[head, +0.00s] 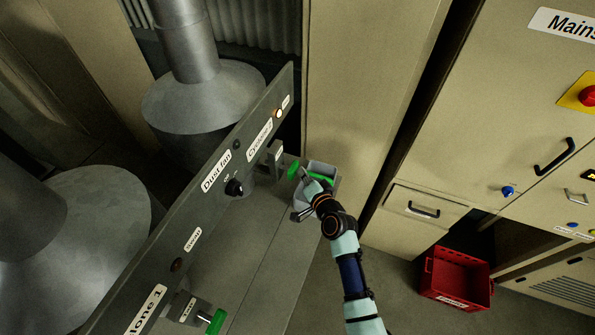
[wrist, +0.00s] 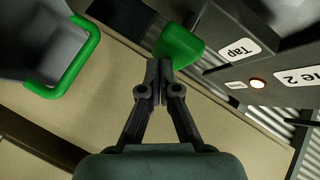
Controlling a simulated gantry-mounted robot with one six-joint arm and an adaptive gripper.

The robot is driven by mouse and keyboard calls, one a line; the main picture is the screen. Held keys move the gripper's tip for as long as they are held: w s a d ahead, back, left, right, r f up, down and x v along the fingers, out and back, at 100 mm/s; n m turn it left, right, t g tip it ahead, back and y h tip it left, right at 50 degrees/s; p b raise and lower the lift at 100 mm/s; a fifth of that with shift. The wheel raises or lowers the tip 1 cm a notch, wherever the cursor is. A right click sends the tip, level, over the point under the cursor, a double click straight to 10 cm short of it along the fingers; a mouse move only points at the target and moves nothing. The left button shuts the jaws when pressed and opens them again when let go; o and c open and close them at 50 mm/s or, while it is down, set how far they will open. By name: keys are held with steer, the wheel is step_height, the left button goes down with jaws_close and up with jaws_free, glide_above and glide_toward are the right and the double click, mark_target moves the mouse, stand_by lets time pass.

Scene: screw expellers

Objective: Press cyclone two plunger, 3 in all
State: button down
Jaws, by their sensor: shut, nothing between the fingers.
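In the wrist view the closed fingers (wrist: 158,64) overlap the knob's lower left edge. I cannot tell whether they touch it.
A small lamp (wrist: 258,84) glows on the panel. Another green knob (head: 216,322) is near the bottom. A red crate (head: 455,278) stands on the floor at right.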

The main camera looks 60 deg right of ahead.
steer(key=shift+w+a, duration=0.15)
steer(key=shift+w, duration=0.6)
stand_by(0.5)
steer(key=shift+s, duration=0.1)
steer(key=shift+s+d+b, duration=0.15)
steer(key=shift+s, duration=0.6)
steer(key=shift+s+d+b, duration=0.1)
steer(key=shift+s+b, duration=0.05)
steer(key=shift+s, duration=0.55)
steer(key=s, duration=0.1)
steer(key=s+b, duration=0.1)
steer(key=s, duration=0.3)
steer(key=shift+d, duration=0.4)
stand_by(1.2)
